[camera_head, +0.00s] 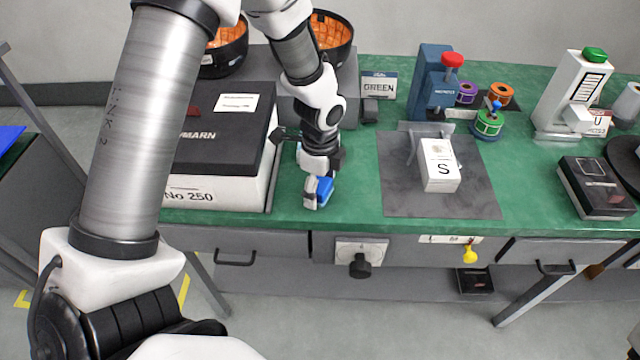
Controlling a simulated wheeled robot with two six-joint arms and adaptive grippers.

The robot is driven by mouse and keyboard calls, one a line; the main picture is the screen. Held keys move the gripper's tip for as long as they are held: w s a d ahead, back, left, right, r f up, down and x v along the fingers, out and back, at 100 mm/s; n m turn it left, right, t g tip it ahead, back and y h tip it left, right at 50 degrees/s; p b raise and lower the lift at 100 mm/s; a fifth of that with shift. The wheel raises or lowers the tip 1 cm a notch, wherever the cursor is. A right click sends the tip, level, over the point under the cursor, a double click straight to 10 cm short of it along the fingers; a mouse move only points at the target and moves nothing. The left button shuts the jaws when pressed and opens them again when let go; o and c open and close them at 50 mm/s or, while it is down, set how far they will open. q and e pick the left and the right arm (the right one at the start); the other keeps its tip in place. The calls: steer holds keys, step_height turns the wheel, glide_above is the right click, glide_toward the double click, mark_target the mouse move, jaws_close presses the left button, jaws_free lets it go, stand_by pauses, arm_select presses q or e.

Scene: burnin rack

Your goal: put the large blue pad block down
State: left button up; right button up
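The large blue pad block (325,188) is at the front of the green table (350,212), right of the white and black box. My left gripper (318,192) points down at it, with a grey finger pad showing on the near left side of the block. The fingers look closed around the block, and the gripper covers part of it. I cannot tell whether the block touches the table. My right gripper is not in this view.
A black-lidded white box (218,193) stands close left of the gripper. A grey mat (400,204) with a white block marked S (440,166) lies to the right. A blue device (432,85) with a red knob stands behind. Green table shows between gripper and mat.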

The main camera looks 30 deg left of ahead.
mark_target(320, 183)
arm_select(q)
steer(key=shift+r, duration=0.1)
step_height(320, 183, up, 12)
steer(key=p, duration=0.1)
stand_by(0.7)
